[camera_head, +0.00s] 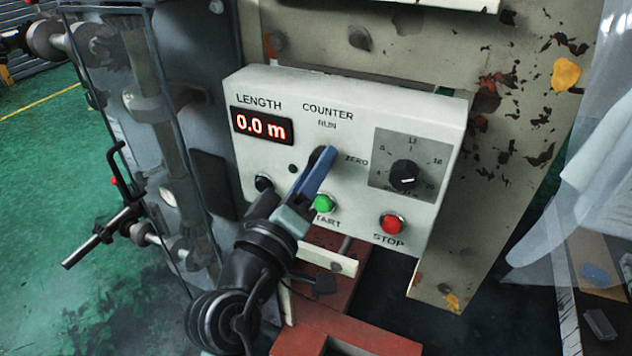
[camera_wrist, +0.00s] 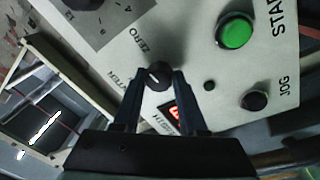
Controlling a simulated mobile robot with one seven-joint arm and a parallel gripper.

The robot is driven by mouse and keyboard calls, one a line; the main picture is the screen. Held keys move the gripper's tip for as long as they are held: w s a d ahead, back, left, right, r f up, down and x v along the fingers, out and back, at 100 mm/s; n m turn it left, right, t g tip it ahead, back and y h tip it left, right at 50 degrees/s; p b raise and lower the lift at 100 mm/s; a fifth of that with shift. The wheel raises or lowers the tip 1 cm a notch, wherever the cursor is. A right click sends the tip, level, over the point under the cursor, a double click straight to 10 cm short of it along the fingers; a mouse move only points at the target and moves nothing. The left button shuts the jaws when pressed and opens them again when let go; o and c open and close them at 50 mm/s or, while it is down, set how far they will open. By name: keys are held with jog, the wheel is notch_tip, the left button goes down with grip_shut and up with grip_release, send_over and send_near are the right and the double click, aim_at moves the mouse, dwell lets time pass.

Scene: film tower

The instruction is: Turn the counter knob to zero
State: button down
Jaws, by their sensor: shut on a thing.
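The white control panel (camera_head: 300,95) carries the COUNTER knob (camera_head: 316,154), a small black knob between the RUN and ZERO labels. My gripper (camera_head: 320,168) reaches up from below and covers much of the knob in the head view. In the wrist view the knob (camera_wrist: 158,74) sits between my two blue-grey fingers (camera_wrist: 157,80), which are shut on it. A pale pointer mark shows on its face, but I cannot tell for certain which label it points at. The ZERO label (camera_wrist: 134,42) shows beside it. The LENGTH display (camera_head: 262,126) reads 0.0 m.
A green START button (camera_head: 323,203) lies just below the knob, close to my gripper. A red STOP button (camera_head: 391,224) and a black dial (camera_head: 404,175) on a grey plate are to the right. A black JOG button (camera_head: 263,183) is at the left.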

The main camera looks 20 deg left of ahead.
jog(key=shift+f+m+b, duration=0.1)
jog(key=shift+m+b, duration=0.3)
jog(key=shift+m, duration=0.2)
jog(key=shift+c, duration=2.3)
grip_release()
jog(key=s+f+b, duration=0.1)
jog(key=s, duration=1.2)
jog(key=shift+a+f, duration=0.15)
jog(key=shift+a, duration=0.1)
jog(key=shift+w, duration=0.1)
